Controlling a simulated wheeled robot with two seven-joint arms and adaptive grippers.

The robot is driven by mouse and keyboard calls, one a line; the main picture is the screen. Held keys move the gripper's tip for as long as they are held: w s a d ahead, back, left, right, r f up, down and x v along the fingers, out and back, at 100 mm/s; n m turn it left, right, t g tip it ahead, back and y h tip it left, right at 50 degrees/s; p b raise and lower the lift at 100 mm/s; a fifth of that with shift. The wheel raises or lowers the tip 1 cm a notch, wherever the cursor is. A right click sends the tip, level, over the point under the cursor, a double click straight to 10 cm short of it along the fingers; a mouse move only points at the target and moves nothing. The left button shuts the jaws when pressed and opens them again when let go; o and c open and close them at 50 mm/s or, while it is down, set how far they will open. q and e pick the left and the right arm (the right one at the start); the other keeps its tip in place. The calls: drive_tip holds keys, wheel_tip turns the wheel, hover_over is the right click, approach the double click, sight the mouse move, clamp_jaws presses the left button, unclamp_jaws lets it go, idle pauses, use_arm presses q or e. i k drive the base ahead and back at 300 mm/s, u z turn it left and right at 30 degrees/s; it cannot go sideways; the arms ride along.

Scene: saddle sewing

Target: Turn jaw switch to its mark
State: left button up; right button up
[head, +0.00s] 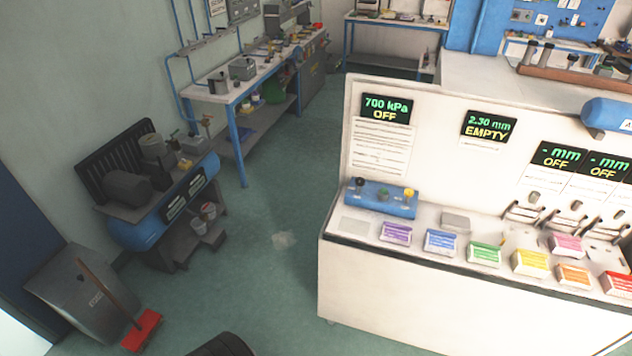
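A white bench (430,290) with an upright panel stands at the right in the head view. A blue box (372,203) at the left of its top carries small knobs, including a dark one (360,183) and a yellow one (408,192). Above it a display (386,109) reads 700 kPa OFF. Another display (484,127) reads 2.30 mm EMPTY, and two at the right read - mm OFF. I cannot tell which control is the jaw switch, and its mark is too small to make out. Neither gripper is in view.
Several coloured labelled blocks (484,253) line the bench's front edge. Metal fixtures (523,212) stand at its right. A blue compressor (140,232), a red broom head (142,330) and a long worktable (205,93) are at the left. The green floor between is mostly clear.

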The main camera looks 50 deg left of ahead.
sight(361, 182)
drive_tip(key=u, duration=1.95)
